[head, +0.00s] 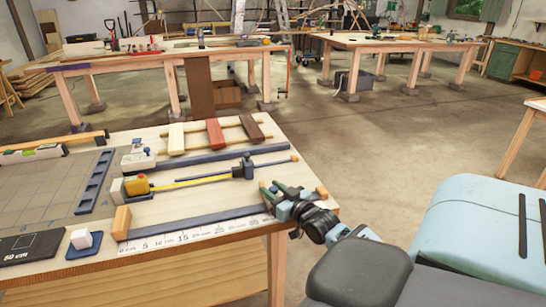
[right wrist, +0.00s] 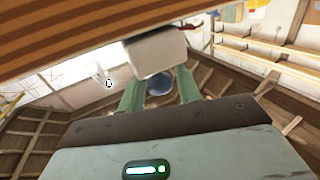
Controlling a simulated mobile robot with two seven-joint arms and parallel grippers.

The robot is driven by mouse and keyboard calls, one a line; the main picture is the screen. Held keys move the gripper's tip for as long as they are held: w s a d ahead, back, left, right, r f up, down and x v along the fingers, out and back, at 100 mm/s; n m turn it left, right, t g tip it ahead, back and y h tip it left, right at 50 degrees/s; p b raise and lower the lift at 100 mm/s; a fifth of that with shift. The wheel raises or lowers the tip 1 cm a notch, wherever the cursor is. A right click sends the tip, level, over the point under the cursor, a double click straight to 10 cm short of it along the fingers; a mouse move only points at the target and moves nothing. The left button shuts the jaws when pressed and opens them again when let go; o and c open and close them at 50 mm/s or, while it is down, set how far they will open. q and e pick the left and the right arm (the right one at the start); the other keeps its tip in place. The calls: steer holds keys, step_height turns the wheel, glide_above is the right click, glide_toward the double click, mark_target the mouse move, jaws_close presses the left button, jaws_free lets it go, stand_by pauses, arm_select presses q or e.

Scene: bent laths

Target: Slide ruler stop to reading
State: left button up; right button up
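The ruler (head: 185,238) lies along the near table edge, its printed numbers rising from 0 cm at the left. A dark rail (head: 190,222) runs behind it between a wooden end block (head: 122,222) at the left and another (head: 322,192) at the right. My right gripper (head: 275,190) is at the rail's right end, its green fingers apart. In the right wrist view a pale block (right wrist: 157,52) is at the tips of the green fingers (right wrist: 160,82); it may be the stop. The gripper hides that stretch of rail in the head view. My left gripper is not in view.
A second rail with a yellow tape (head: 200,181) and a dark slider (head: 243,167) lies behind. Three coloured slats (head: 215,133) lie farther back.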

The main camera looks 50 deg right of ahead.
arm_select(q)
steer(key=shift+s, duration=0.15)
arm_select(e)
steer(key=shift+o, duration=0.7)
steer(key=s+a, duration=0.1)
steer(key=s, duration=0.6)
steer(key=shift+s, duration=0.35)
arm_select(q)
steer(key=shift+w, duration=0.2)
arm_select(e)
steer(key=shift+a, duration=0.15)
